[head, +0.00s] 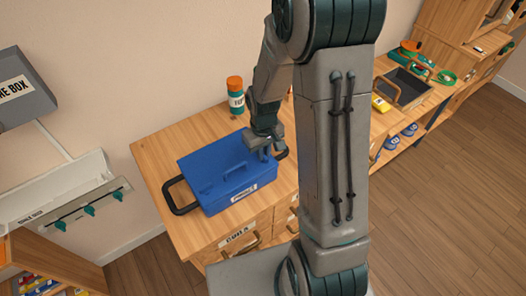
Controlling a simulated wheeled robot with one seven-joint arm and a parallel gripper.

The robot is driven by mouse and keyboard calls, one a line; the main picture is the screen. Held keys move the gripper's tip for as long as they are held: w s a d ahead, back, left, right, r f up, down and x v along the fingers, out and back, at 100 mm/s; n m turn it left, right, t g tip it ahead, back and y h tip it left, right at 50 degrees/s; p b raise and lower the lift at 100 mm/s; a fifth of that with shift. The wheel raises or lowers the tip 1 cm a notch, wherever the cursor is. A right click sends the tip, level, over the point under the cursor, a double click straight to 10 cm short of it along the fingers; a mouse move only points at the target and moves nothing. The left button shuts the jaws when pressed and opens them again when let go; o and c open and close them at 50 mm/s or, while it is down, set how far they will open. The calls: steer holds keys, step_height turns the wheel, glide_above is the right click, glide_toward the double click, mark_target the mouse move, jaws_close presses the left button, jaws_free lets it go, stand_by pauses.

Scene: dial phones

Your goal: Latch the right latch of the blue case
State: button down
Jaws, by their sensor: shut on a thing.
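Another black loop, which I take to be the right latch (283,154), shows at the right end, partly hidden by my gripper. My gripper (264,154) points down at the case's right end and is shut, seemingly on the right latch. The fingertips are too small to make out the exact contact.
An orange-capped bottle (236,96) stands behind the case on the wooden cabinet top (165,147). A dark open tray (405,88) and a yellow item (381,103) are on the bench to the right. A white wall unit (65,200) hangs at left.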

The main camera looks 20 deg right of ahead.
steer(key=m+b, duration=0.2)
steer(key=m, duration=0.3)
steer(key=shift+f+b, duration=0.1)
steer(key=shift+b, duration=0.25)
steer(key=m, duration=0.5)
steer(key=shift+m+b, duration=0.35)
steer(key=shift+m, duration=0.05)
steer(key=m, duration=0.3)
steer(key=shift+m+p, duration=0.7)
steer(key=shift+m, duration=1.1)
steer(key=c, duration=1.5)
jaws_free()
